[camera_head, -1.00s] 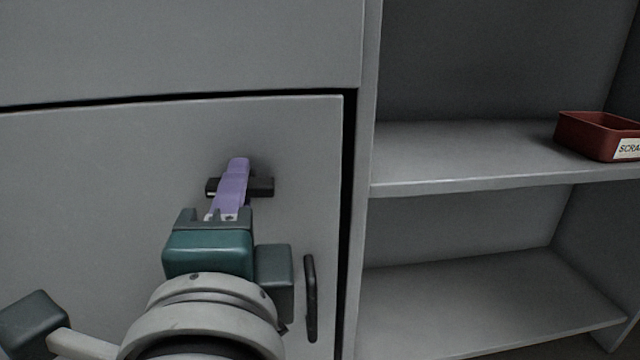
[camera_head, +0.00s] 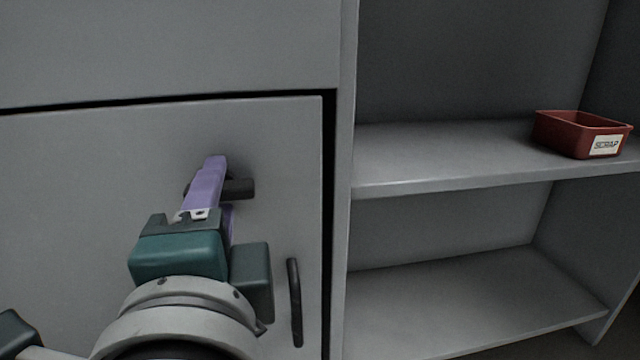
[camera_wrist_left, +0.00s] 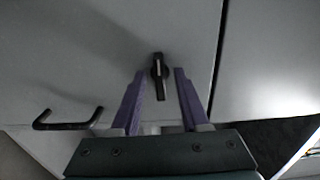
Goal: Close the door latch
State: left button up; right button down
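The door latch (camera_head: 240,188) is a dark bar-shaped knob on the grey cabinet door (camera_head: 70,190). It lies roughly level in the head view, near the door's right edge. In the left wrist view the latch (camera_wrist_left: 158,75) runs up and down the picture. My left gripper (camera_head: 217,168) has purple fingers that reach to the latch and hide part of it. In the left wrist view the fingers (camera_wrist_left: 159,72) are apart, one on each side of the latch, with gaps showing. I cannot tell how deep they reach. My right gripper is not in view.
A dark bar handle (camera_head: 295,302) stands upright on the door, right of my wrist. A vertical cabinet post (camera_head: 344,150) and open shelves (camera_head: 430,175) are to the right. A red bin labelled SCRAP (camera_head: 560,135) sits on the upper shelf.

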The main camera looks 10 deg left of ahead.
pick_arm(q)
jog(key=p+v, duration=0.2)
jog(key=v, duration=0.8)
